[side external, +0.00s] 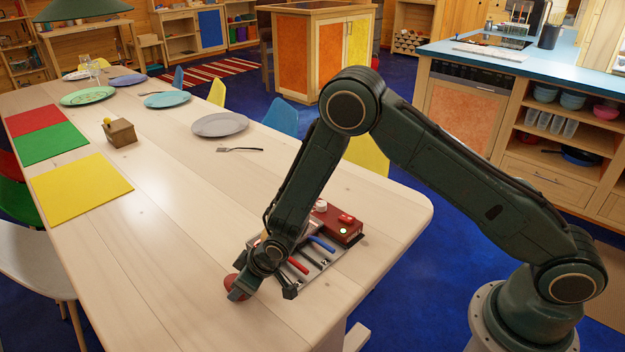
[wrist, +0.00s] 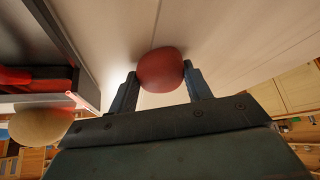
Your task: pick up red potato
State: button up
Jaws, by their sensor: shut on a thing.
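The red potato (wrist: 161,69) is a smooth, rounded, dull red thing between the two fingers of my gripper (wrist: 161,85) in the wrist view. The fingers touch it on both sides. In the side external view the red potato (side external: 231,283) shows at the end of my gripper (side external: 238,290), partly covered by it, low at the table's near part. I cannot tell whether it touches the tabletop.
A metal tray (side external: 325,266) with red- and blue-handled tools and a red box (side external: 338,224) lies right beside my gripper. A pale rounded thing (wrist: 40,125) shows at the wrist view's left. Plates, a fork (side external: 240,149) and coloured mats lie farther back. The table's left front is clear.

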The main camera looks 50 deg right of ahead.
jog(key=shift+r, duration=0.15)
notch_tip(320, 180, up, 20)
dwell(0.9)
jog(key=shift+d, duration=0.1)
dwell(0.5)
jog(key=w+d+r+n+g+y, duration=0.1)
jog(key=d+n, duration=0.3)
jog(key=d, duration=0.7)
jog(key=w+d+r+n+g+y, duration=0.2)
jog(key=d+r+n, duration=0.1)
jog(key=d, duration=0.9)
jog(key=shift+r+n, duration=0.4)
jog(key=shift+n, duration=0.2)
notch_tip(320, 180, down, 16)
jog(key=shift+w+r, duration=0.1)
jog(key=shift+r, duration=0.05)
